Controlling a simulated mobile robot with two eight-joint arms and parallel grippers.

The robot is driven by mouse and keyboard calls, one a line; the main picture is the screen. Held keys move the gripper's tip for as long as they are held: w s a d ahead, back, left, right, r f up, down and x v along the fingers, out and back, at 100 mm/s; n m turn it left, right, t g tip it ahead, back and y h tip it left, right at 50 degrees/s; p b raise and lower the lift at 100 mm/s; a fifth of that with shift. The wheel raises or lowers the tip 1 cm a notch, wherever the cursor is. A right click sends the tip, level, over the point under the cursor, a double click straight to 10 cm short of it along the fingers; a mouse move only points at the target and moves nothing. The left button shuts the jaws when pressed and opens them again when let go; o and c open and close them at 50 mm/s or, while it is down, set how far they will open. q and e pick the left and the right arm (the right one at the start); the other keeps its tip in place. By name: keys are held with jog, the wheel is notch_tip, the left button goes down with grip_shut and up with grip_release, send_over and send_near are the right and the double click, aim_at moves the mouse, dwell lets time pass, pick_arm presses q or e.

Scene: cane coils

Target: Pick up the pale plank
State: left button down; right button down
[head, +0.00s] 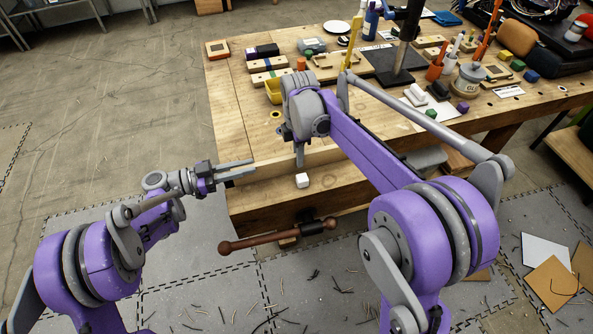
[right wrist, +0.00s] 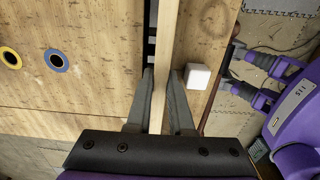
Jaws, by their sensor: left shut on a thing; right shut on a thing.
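The pale plank (head: 325,156) is a long, narrow, light strip along the front edge of the workbench in the head view. In the right wrist view the pale plank (right wrist: 166,50) runs up the picture, between the fingers. My right gripper (head: 299,162) comes down from above. Its two fingers (right wrist: 161,80) are shut on the plank, one on each side. My left gripper (head: 254,167) reaches in from the left at the plank's left end, with its fingers closed around that end. The exact contact there is too small to see clearly.
A white block (head: 302,181) sits on the workbench (head: 235,95) in front of the plank; it also shows in the right wrist view (right wrist: 197,77). A brown vise handle (head: 275,237) juts out below the front. Tools and blocks crowd the back and right.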

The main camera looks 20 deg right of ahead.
jog(key=shift+r, duration=0.1)
